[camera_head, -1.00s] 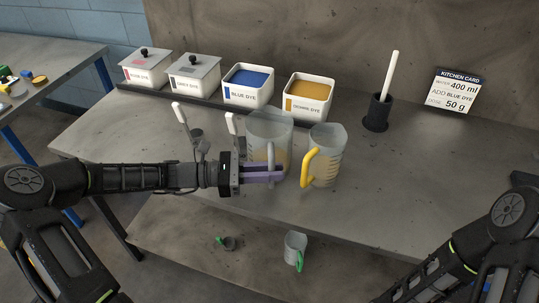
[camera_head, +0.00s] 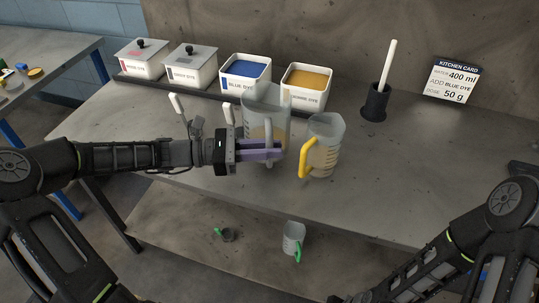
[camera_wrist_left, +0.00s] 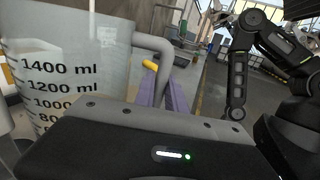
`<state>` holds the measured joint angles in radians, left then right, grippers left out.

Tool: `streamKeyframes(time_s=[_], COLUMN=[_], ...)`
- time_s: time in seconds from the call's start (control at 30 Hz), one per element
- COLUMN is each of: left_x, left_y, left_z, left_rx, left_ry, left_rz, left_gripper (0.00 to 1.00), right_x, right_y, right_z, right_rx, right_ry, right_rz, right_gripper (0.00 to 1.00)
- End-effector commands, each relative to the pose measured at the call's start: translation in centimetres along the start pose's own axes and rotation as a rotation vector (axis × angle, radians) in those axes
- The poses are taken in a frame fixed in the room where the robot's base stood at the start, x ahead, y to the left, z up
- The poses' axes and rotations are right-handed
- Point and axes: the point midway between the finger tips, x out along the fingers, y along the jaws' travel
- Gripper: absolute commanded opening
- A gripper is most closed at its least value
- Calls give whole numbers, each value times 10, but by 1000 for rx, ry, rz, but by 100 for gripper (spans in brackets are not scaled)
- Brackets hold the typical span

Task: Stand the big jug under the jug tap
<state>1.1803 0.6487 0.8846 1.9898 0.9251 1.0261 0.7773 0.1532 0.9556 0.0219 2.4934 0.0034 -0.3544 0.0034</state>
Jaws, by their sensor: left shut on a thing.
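The big jug (camera_head: 265,100) is a translucent grey measuring jug with a grey handle, held upright in front of the dye tubs. In the left wrist view the big jug (camera_wrist_left: 65,65) shows marks up to 1400 ml. My left gripper (camera_head: 268,150) has its purple fingers shut on the handle (camera_wrist_left: 160,45) on the jug's near side. The jug's base is partly hidden by the gripper. I cannot make out the jug tap in these views. My right arm shows at the lower right, but its gripper is out of view.
A yellow-handled jug (camera_head: 323,145) stands close on the right. Behind are the blue dye tub (camera_head: 244,97), an orange dye tub (camera_head: 305,102) and two lidded tubs. White-handled tools stand at the left. A dark holder (camera_head: 375,105) with a white stick is further right. The table's right side is mostly clear.

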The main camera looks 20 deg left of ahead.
Motion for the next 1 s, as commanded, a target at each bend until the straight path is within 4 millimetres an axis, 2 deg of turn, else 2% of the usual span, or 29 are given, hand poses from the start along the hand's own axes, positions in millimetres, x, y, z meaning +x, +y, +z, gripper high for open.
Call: streamKeyframes(time_s=[0.2, 0.5, 1.0], left_x=[0, 0, 0], left_y=[0, 0, 0], left_z=[24, 47, 57], left_rx=[4, 3, 1], left_ry=[0, -1, -2], left_rz=[-1, -1, -1], left_gripper=[0, 0, 0], right_x=[0, 1, 1], right_y=[0, 0, 0], right_z=[0, 0, 0], right_rx=[0, 0, 0], right_ry=[0, 0, 0], right_rz=[0, 0, 0], right_gripper=[37, 37, 37])
